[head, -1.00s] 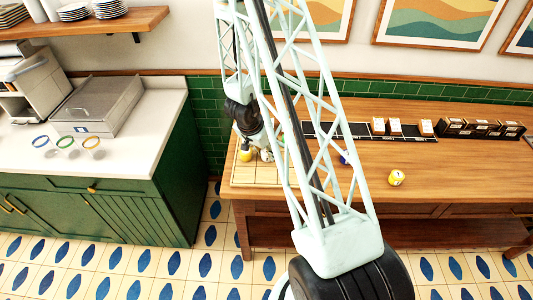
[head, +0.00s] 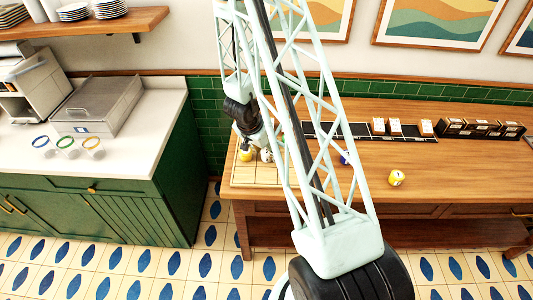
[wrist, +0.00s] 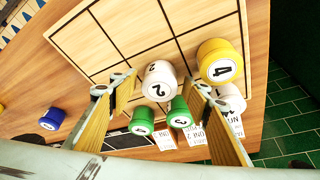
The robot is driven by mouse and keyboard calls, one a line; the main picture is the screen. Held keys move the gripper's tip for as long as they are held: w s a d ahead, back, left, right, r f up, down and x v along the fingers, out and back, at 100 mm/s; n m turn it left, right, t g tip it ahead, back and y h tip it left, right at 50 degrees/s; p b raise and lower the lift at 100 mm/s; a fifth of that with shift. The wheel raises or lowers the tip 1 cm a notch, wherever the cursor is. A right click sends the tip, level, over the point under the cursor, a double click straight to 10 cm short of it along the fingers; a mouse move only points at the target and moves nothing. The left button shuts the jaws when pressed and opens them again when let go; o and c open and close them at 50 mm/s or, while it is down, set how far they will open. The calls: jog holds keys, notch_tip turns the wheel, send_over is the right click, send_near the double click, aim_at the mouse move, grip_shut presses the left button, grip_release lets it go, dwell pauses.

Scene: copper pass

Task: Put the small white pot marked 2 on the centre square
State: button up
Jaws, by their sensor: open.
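The small white pot marked 2 (wrist: 158,80) is in the wrist view, on or just above the lower part of the cream gridded board (wrist: 110,28); contact is unclear. My gripper (wrist: 165,103) is open, one finger on each side of this pot, with gaps visible. The board's squares above the white pot look bare. In the head view the board (head: 262,174) lies at the counter's left end, with the white pot (head: 266,155) beside the yellow one.
Green pots (wrist: 180,113) and another white pot (wrist: 230,97) show around the fingers. A blue pot (wrist: 52,118) is off to the left. A yellow pot (head: 396,178) stands on the open wooden counter. A black rail (head: 360,130) runs along the back.

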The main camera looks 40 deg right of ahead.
jog(key=p+v, duration=0.2)
jog(key=v, duration=0.9)
jog(key=shift+r+p, duration=0.2)
jog(key=shift+p, duration=0.15)
jog(key=shift+s+a, duration=0.1)
